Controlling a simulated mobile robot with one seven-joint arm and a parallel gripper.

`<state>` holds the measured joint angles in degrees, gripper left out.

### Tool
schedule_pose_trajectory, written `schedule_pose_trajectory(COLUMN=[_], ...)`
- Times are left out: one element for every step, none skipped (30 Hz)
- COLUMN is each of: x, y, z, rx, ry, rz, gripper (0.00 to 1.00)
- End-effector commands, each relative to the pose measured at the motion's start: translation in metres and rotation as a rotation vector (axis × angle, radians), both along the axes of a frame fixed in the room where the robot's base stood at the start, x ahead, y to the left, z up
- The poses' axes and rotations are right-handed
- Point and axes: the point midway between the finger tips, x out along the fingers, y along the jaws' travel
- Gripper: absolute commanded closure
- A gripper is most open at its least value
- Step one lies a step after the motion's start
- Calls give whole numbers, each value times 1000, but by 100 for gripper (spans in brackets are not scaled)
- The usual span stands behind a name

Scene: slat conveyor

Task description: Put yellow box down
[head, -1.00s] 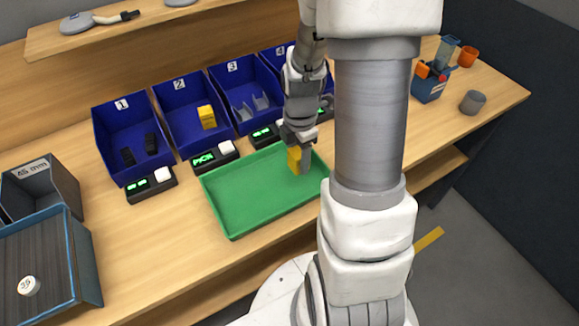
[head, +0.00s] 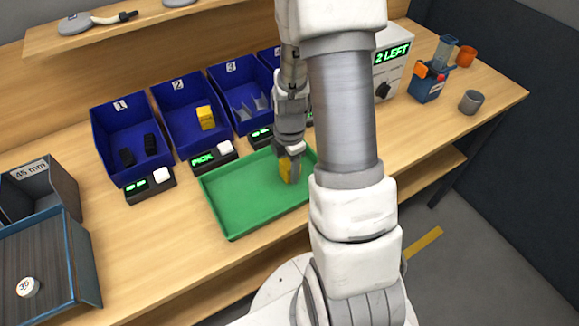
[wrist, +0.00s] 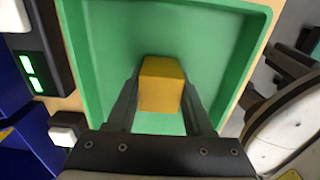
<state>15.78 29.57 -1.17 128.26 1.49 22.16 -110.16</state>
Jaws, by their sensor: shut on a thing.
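My gripper (head: 291,168) is shut on a yellow box (head: 285,171), which is over the right part of the green tray (head: 232,228). In the wrist view the yellow box (wrist: 161,84) sits between the two dark fingers of my gripper (wrist: 160,100), with the tray floor (wrist: 110,60) around it. The box is inside the tray's outline. I cannot tell whether its underside touches the tray floor. My gripper hides part of the box in the head view.
Blue bins numbered 1 to 4 stand behind the tray; bin 2 (head: 180,92) holds another yellow box (head: 205,117). A box reading 2 LEFT (head: 393,62) stands at the right. The tray's left half is empty.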

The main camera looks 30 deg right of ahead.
Motion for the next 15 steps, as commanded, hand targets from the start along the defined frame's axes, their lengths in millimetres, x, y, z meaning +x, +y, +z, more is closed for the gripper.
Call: schedule_pose_trajectory(x=[0,0,0,0,0,0,0,0,0,0,0,0,0,0,0], y=[0,0,0,0,0,0,0,0,0,0,0,0,0,0,0], z=[-4,-2,-2,-2,-2,-2,-2,-1,-1,-1,-1,-1,-1,-1,0], rx=[0,0,0,0,0,0,0,0,0,0,0,0,0,0,0], ry=[0,0,0,0,0,0,0,0,0,0,0,0,0,0,0], rz=[-1,-1,-1,-1,-1,0,0,0,0,0,0,0,0,0,0], gripper=[100,43,36,30,25,18,18,18,18,18,18,18,18,18,18])
